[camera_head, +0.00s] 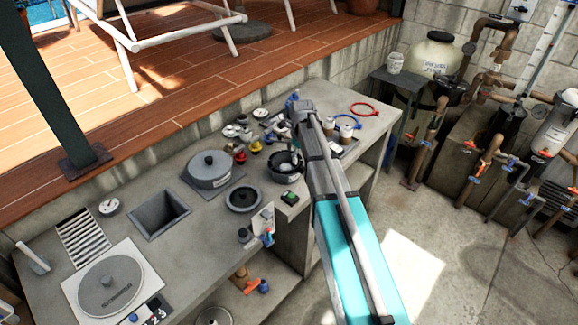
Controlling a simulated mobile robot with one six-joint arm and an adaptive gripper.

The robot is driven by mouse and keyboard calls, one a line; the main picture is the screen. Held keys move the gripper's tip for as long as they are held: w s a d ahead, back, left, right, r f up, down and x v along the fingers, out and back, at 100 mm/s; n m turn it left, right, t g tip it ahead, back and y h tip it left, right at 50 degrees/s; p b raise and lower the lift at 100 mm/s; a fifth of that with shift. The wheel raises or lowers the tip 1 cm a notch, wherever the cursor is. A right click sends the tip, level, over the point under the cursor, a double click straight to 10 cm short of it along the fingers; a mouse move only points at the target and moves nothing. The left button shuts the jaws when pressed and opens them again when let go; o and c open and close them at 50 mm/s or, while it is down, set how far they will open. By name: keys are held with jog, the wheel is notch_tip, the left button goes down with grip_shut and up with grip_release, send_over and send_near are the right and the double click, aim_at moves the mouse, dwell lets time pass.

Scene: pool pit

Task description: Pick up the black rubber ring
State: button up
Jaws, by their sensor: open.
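My gripper (293,154) is open, at the end of the arm, and seems to point down close over this bowl. The fingertips are small and partly lost against the dark bowl, so I cannot tell whether they touch anything.
A grey lidded pot (209,168) stands left of the bowl. Several small fittings crowd the back. A square opening (160,214) is cut in the bench at left.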

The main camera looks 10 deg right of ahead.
aim_at(301, 167)
dwell(0.3)
jog(key=shift+s+d+f+b, duration=0.1)
jog(key=shift+s+f+b, duration=0.05)
jog(key=shift+f+b, duration=2.45)
grip_shut()
